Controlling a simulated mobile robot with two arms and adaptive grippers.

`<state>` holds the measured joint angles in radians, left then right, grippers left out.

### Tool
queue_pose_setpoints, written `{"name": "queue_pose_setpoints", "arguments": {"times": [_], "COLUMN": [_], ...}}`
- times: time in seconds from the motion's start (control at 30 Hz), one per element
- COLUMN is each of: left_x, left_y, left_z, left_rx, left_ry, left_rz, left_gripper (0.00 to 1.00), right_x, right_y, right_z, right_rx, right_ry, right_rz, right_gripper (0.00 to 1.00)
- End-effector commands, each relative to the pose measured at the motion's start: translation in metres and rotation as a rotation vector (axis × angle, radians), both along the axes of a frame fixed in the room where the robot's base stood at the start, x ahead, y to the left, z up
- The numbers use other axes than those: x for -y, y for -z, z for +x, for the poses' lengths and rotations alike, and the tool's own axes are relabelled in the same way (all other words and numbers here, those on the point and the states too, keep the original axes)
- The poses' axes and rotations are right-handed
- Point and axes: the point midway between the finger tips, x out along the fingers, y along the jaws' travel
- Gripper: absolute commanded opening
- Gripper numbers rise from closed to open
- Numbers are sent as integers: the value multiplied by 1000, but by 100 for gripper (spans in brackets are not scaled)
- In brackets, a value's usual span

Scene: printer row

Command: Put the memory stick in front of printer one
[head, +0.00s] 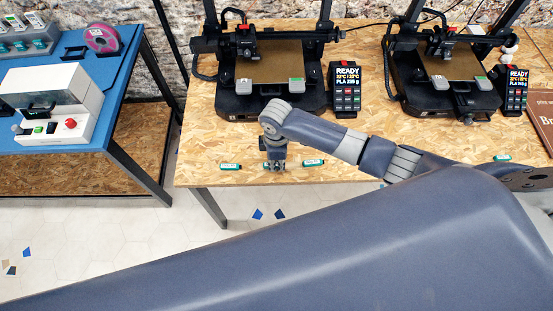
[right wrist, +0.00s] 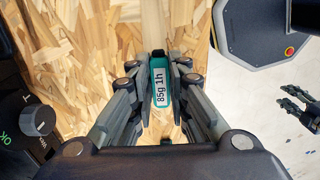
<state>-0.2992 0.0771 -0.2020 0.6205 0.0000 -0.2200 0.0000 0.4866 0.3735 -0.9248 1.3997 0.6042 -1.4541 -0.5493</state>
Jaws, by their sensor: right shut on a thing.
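A teal memory stick with a white "85g 1h" label (right wrist: 160,86) is between the fingers of my right gripper (right wrist: 161,80), which is shut on it. In the head view my right gripper (head: 274,162) points down at the wooden table's front part, and the stick is mostly hidden by it. I cannot tell whether the stick touches the table. Two black printers stand behind: a left one (head: 243,105) and a right one (head: 415,105). My left gripper (right wrist: 284,97) shows at the right edge of the right wrist view, open and empty.
Similar sticks lie left (head: 230,167), right (head: 313,162) and far right (head: 502,158) on the wooden table (head: 205,140). A display box (head: 345,88) stands beside the left printer. A blue table (head: 110,95) with a white machine (head: 55,95) is at left, across a gap.

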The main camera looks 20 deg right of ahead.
Motion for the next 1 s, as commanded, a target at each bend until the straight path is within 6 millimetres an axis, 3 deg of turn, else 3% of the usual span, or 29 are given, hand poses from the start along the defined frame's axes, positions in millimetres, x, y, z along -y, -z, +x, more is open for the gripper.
{"name": "queue_pose_setpoints", "arguments": {"times": [0.33, 0.4, 0.47, 0.77, 1.0], "left_x": [-1, -2, -2, -3, -4], "left_y": [2, 1, 1, 1, 1], "left_z": [0, 0, 0, 0, -1], "left_rx": [0, -1, 0, 0, -1], "left_ry": [0, 0, 0, -1, -2], "left_rz": [1, 2, 3, 4, 4], "left_gripper": [40, 40, 40, 40, 40], "right_x": [0, 0, 0, 0, -1], "right_y": [4, 4, 3, 3, -21], "right_z": [0, 0, 0, 0, 1], "right_rx": [0, 0, 0, 0, 4], "right_ry": [0, 0, 0, 0, 0], "right_rz": [0, 1, 1, 1, 4], "right_gripper": [4, 27, 36, 36, 36]}}
